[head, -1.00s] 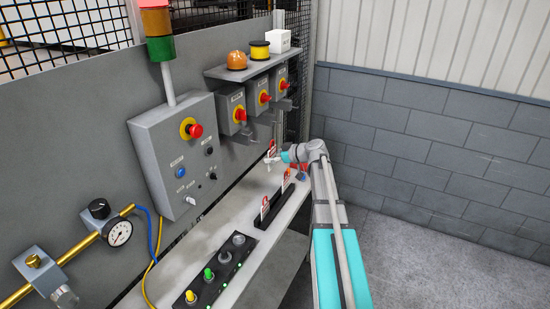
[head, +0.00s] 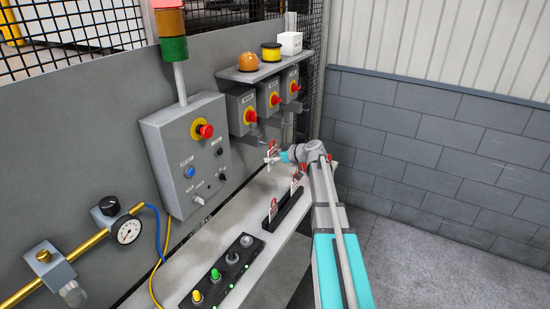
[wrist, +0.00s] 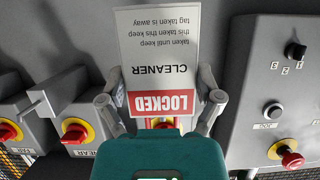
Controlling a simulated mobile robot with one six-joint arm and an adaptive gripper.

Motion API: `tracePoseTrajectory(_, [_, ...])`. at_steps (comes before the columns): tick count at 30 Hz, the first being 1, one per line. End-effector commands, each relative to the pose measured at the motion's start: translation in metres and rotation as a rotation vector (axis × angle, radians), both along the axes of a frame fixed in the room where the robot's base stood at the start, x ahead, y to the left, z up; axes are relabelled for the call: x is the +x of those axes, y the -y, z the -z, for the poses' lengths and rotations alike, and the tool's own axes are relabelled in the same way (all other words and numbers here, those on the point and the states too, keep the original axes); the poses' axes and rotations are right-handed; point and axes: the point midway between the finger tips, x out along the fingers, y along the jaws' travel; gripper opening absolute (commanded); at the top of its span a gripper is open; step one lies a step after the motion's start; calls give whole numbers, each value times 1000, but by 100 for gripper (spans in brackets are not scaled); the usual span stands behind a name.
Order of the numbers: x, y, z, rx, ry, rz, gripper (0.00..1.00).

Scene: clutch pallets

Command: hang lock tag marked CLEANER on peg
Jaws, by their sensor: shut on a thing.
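The lock tag marked CLEANER (wrist: 158,50) is a white card with a red LOCKED band, seen upside down in the wrist view. My gripper (wrist: 160,92) is shut on it near the red end. In the head view, my gripper (head: 277,157) holds the tag (head: 270,155) above the bench, below the row of switch boxes. Small grey peg brackets stick out under the boxes, the nearest (head: 256,141) just above and left of the tag. The tag looks apart from it. Which peg belongs to CLEANER cannot be read.
Several grey switch boxes (head: 241,106) with red knobs hang under a shelf (head: 252,74). A control box (head: 180,150) is to their left. On the bench (head: 235,212), a black rack (head: 288,212) holds other red-and-white tags beside a button strip (head: 222,280).

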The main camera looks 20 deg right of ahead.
Motion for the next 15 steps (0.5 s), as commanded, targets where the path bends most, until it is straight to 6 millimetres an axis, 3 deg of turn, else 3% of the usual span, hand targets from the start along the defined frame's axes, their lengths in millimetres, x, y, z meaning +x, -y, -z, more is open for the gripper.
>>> tracePoseTrajectory(15, [18, -13, 4, 0, 0, 0, 59])
